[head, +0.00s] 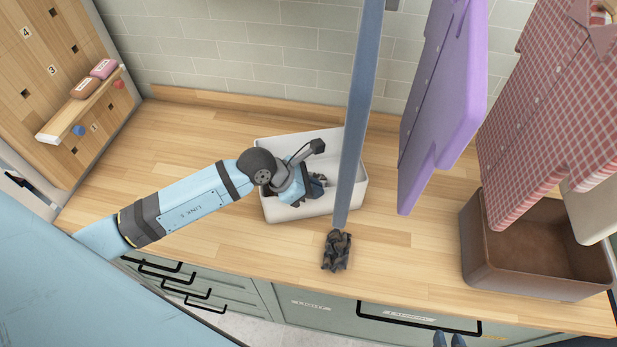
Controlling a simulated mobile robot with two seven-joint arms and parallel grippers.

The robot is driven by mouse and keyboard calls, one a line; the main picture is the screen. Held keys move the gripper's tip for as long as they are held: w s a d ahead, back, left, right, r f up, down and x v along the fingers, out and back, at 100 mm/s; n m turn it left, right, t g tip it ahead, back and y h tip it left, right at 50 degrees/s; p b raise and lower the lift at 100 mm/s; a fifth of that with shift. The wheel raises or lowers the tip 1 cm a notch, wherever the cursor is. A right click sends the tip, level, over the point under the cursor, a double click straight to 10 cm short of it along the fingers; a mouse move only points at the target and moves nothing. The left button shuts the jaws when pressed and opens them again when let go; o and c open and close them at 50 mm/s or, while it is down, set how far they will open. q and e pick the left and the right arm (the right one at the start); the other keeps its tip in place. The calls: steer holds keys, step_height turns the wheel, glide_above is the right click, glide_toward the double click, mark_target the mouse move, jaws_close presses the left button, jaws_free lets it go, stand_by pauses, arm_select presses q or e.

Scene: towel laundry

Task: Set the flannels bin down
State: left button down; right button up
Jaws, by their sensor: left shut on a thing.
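A white bin (350,197), which I take to be the flannels bin, is at the middle of the wooden counter. It looks upright, and I cannot tell whether its base touches the counter. My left gripper (318,187) reaches in from the left over the bin and is shut, apparently on the bin. The arm hides part of the near wall and the inside, so the exact grip is unclear. Two blue fingertips of my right gripper (449,340) show apart at the bottom edge, with nothing visible between them.
A dark crumpled cloth (337,251) lies on the counter (200,135) close in front of the white bin. A brown bin (500,263) stands at the right. A grey-blue upright strip (358,110), a purple garment (443,90) and a checked shirt (535,120) hang above. The counter's left is clear.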

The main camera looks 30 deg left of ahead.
stand_by(0.3)
arm_select(q)
steer(key=shift+r, duration=0.2)
steer(key=shift+r+b, duration=0.35)
steer(key=shift+b, duration=0.1)
steer(key=shift+s+a, duration=0.3)
steer(key=shift+a, duration=0.2)
steer(key=s+a+b, duration=0.1)
steer(key=a, duration=0.1)
steer(key=s+a+b, duration=0.1)
steer(key=s+a, duration=0.1)
steer(key=shift+s+a+b, duration=0.3)
steer(key=shift+s+a, duration=0.3)
steer(key=shift+a, duration=0.1)
steer(key=shift+r, duration=0.7)
step_height(320, 180, up, 13)
steer(key=b, duration=0.2)
steer(key=shift+f, duration=0.2)
